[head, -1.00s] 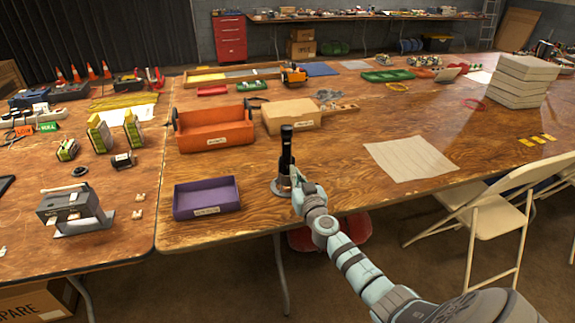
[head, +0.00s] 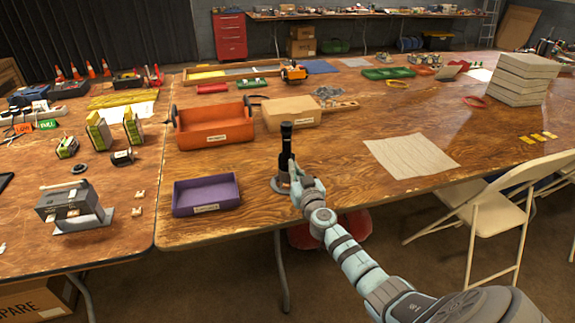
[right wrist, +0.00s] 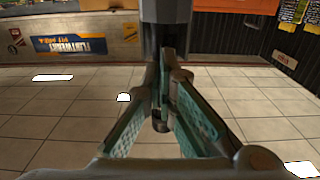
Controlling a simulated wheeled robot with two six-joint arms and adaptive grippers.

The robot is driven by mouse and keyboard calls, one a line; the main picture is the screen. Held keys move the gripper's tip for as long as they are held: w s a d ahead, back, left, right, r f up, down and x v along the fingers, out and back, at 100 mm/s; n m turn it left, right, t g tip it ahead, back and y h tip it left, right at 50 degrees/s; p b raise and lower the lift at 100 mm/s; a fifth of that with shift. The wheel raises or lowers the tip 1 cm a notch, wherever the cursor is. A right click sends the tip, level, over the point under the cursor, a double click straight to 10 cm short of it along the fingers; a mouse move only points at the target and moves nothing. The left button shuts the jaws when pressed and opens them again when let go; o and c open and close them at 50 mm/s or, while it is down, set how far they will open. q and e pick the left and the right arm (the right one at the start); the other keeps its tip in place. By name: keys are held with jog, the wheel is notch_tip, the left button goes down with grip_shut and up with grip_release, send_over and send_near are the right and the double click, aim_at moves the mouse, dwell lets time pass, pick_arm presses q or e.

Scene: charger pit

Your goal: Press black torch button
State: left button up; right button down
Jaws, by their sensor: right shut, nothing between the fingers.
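The black torch (head: 286,150) stands upright on a round grey base (head: 279,189) near the front edge of the wooden table. My right gripper (head: 295,170) is shut and empty. In the head view it overlaps the torch's lower right side; I cannot tell whether it touches. In the right wrist view the closed fingers (right wrist: 162,122) fill the middle. A grey cylinder with a darker neck, probably the torch (right wrist: 165,12), stands beyond their tips. I cannot make out the torch's button. My left gripper is not in view.
A purple bin (head: 206,210) sits left of the torch, an orange bin (head: 215,138) behind it, and a cardboard box (head: 292,115) behind the torch. A white sheet (head: 410,157) lies to the right. A folding chair (head: 497,225) stands at the front right.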

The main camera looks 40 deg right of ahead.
jog(key=shift+b+x, duration=0.5)
jog(key=shift+x, duration=0.55)
jog(key=p+v, duration=0.5)
jog(key=v, duration=0.3)
dwell(0.5)
jog(key=shift+a, duration=0.1)
